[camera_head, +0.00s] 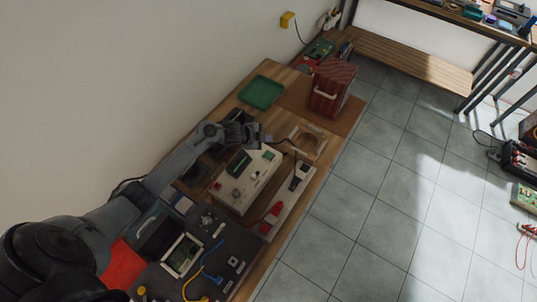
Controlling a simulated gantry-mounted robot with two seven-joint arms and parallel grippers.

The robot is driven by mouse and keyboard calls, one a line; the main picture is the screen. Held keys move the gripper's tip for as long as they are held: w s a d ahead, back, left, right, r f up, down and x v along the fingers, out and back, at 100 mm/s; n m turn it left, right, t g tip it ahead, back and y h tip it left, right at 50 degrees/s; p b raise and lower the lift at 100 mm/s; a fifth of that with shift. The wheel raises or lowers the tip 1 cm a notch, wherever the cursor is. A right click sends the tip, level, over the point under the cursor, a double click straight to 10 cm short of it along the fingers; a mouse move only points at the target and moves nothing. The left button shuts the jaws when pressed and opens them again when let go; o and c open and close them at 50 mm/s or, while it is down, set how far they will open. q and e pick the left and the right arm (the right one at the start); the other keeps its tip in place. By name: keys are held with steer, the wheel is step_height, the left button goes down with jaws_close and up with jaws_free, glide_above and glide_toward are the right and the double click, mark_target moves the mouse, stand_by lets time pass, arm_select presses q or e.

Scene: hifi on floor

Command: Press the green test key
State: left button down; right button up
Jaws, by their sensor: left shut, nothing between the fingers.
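A cream-coloured tester box (231,201) stands on the wooden bench, with a dark display, a red button (217,185) and a small green key (268,155) near its upper right edge. My left arm reaches in from the lower left across the bench. My left gripper (267,138) is shut and empty, just above and beyond the green key in the picture. A gap shows between the fingertips and the key, but their height above it is hard to judge. My right gripper is not in view.
A green tray (261,92) and a dark red box with a pale handle (333,84) stand farther along the bench. A grey strip with red and black parts (288,201) lies right of the tester. Cables and small boards crowd the near end.

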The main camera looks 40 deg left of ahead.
arm_select(q)
steer(key=shift+f, duration=0.1)
steer(key=b, duration=0.7)
glide_above(267, 155)
step_height(267, 155, down, 7)
steer(key=shift+s+r, duration=0.15)
steer(key=shift+r, duration=0.05)
steer(key=shift+f+b, duration=0.55)
steer(key=shift+f, duration=0.5)
stand_by(0.5)
steer(key=shift+f, duration=0.15)
steer(key=shift+f, duration=0.25)
stand_by(0.4)
